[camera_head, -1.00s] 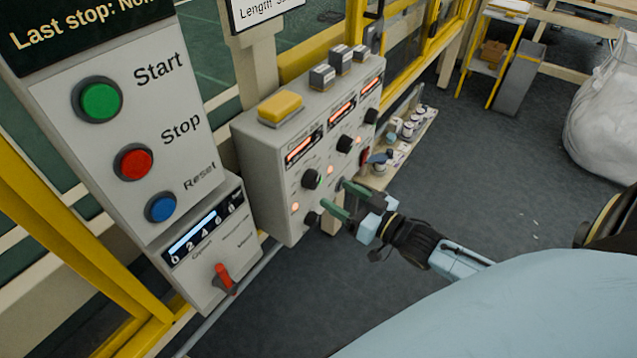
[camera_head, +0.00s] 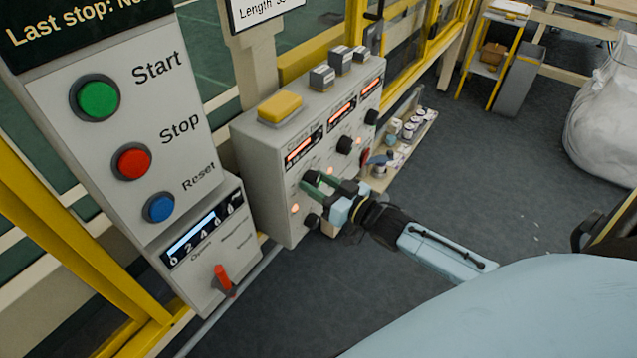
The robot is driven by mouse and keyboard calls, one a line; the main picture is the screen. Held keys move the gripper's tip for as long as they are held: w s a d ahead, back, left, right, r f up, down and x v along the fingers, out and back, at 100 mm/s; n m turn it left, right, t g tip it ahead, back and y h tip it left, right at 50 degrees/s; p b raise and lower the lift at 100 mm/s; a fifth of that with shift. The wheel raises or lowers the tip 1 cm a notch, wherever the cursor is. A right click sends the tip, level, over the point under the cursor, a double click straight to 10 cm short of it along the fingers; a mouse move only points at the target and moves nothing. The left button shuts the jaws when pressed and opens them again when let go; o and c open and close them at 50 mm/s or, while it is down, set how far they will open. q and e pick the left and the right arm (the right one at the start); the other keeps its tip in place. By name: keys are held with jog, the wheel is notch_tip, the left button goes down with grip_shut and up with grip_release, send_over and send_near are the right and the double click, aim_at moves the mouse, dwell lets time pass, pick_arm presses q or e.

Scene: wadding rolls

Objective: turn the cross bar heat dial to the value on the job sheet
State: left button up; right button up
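The grey control box (camera_head: 262,165) carries three lit red displays in a row with black dials below them. The label over the left display (camera_head: 304,147) is too small to read surely. My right gripper (camera_head: 313,184) has its green fingers at the upper dial below that display. The fingers largely hide this dial, and I cannot tell whether they touch or grip it. Other dials show uncovered: the middle one (camera_head: 344,145), the right one (camera_head: 371,117) and a lower one (camera_head: 312,220). A white sheet reading "Length" (camera_head: 262,12) is cut off at the top. My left gripper is not in view.
A yellow block (camera_head: 280,107) and several small grey blocks sit on top of the box. At left, a panel has green Start (camera_head: 98,99), red Stop (camera_head: 132,162) and blue Reset (camera_head: 159,208) buttons. A red lever (camera_head: 222,277) is below. Open floor lies right.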

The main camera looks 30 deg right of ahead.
jog(key=c, duration=0.4)
jog(key=shift+c, duration=0.2)
jog(key=n, duration=0.3)
jog(key=shift+p, duration=0.4)
jog(key=shift+f+n+y, duration=0.1)
jog(key=shift+n+y, duration=0.2)
jog(key=shift+n, duration=1.7)
jog(key=o, duration=1)
jog(key=shift+s, duration=0.15)
